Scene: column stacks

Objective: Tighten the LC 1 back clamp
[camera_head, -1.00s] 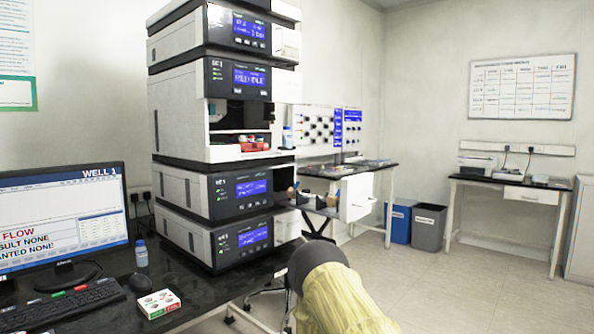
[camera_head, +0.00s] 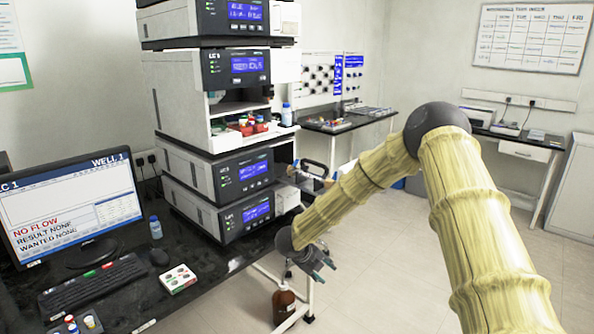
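The LC 1 stack (camera_head: 172,95) stands on the black bench, with blue displays on its front panels. A dark bracket-like fitting with small blue parts (camera_head: 318,168) sticks out at the right side of its lower units. It may carry the clamps, but it is too small to tell a back clamp or how tight it is. My arm reaches in from the right, its links covered in a yellowish sleeve. My gripper (camera_head: 325,271) hangs beyond the bench's right edge, below and apart from the fitting. Its fingertips look spread with nothing between them.
A monitor (camera_head: 75,205) reading "NO FLOW", a keyboard (camera_head: 95,287), a small bottle (camera_head: 155,228) and a box with coloured caps (camera_head: 178,279) are on the bench. A brown bottle (camera_head: 285,302) stands below my gripper. Open floor (camera_head: 385,265) lies to the right.

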